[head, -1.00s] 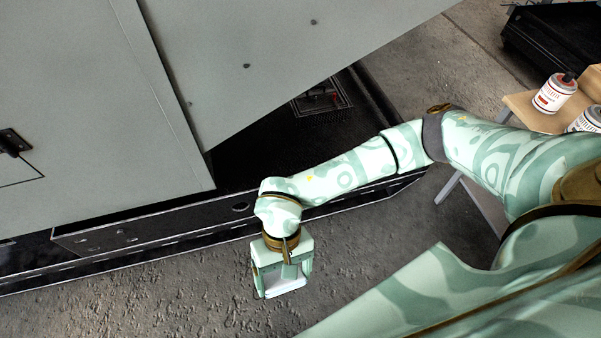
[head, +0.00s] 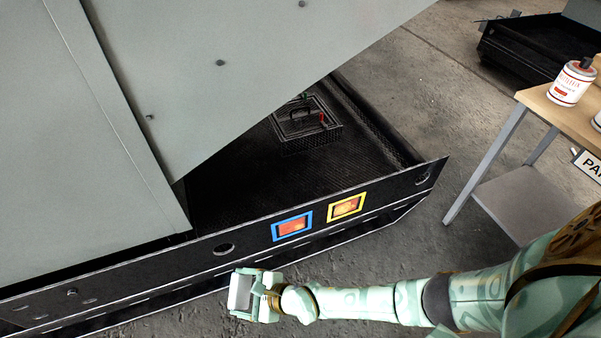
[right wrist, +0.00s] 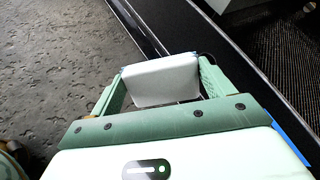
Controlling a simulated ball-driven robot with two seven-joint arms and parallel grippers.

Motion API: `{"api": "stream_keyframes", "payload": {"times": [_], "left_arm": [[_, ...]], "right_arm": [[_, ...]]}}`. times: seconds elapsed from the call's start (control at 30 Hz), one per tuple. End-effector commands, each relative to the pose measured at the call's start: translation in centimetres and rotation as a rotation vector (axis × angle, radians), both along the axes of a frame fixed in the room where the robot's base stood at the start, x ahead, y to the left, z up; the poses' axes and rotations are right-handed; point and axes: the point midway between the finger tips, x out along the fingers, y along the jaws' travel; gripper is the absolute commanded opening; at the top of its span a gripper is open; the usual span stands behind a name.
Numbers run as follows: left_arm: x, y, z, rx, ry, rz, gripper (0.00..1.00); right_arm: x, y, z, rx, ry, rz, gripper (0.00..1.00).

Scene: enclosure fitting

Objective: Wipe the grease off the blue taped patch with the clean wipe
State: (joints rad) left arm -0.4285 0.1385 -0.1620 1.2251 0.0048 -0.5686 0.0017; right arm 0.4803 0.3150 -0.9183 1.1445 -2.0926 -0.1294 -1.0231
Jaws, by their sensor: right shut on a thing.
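The blue taped patch (head: 292,226) is on the black side rail of the enclosure base in the head view, a blue frame around an orange-red smeared area. A yellow taped patch (head: 346,207) sits just right of it. My right gripper (head: 240,293) is below and left of the blue patch, apart from the rail in the head view. It is shut on a white wipe (right wrist: 163,80), which shows as a pale block between the fingers in the right wrist view. A sliver of blue shows at that view's right edge. My left gripper is not in view.
The black rail (head: 130,266) runs across the front, with grey enclosure panels (head: 90,130) above it. A bench (head: 548,105) with a white-and-red can (head: 571,83) stands at the right. Bare floor (head: 420,60) lies behind the enclosure.

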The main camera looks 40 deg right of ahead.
Motion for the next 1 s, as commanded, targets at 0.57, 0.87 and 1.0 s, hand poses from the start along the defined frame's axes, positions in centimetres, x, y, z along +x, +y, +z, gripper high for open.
{"api": "stream_keyframes", "payload": {"times": [0.57, 0.87, 1.0], "left_arm": [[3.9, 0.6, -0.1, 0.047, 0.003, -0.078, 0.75], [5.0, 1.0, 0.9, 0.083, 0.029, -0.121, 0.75], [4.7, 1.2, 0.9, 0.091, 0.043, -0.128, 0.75]], "right_arm": [[-4.3, -16.2, -6.6, 0.081, -0.290, -0.758, 0.56], [-6.2, -19.8, -1.9, 0.103, -0.508, -0.884, 0.56], [-6.2, -19.6, -0.8, 0.120, -0.585, -0.867, 0.56]]}}
